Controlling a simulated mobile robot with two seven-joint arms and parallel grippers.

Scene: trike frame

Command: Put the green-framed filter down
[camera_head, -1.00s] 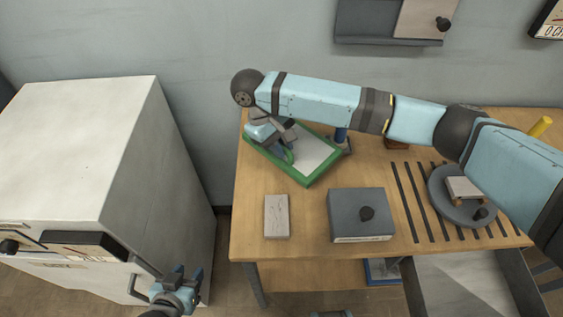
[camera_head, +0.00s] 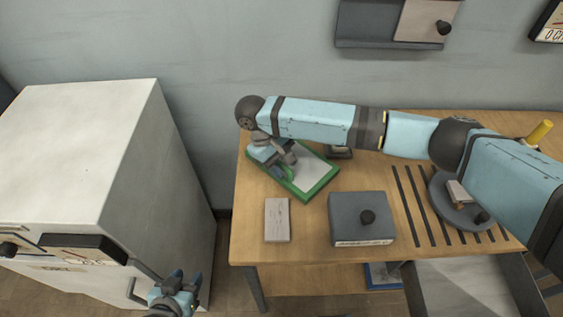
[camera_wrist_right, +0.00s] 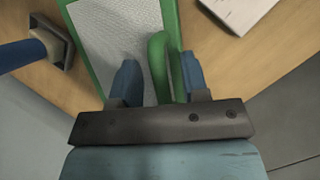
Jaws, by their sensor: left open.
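The green-framed filter (camera_head: 315,178), with a pale mesh panel, lies flat-looking at the back left of the wooden table; I cannot tell whether its whole underside touches the top. Its frame also shows in the right wrist view (camera_wrist_right: 88,55). My right gripper (camera_head: 281,170) is over the filter's left part. In the right wrist view its two blue fingers (camera_wrist_right: 160,85) stand apart on either side of the green loop handle (camera_wrist_right: 158,60), with a gap showing beside the left finger. My left gripper (camera_head: 186,281) is open and empty, low beside the white cabinet.
The wooden table (camera_head: 300,247) also carries a pale block (camera_head: 277,220), a dark grey box with a knob (camera_head: 361,218), slots and a round grey plate (camera_head: 440,203). An open drawer (camera_head: 465,285) juts out at front right. The white cabinet (camera_head: 80,150) stands left.

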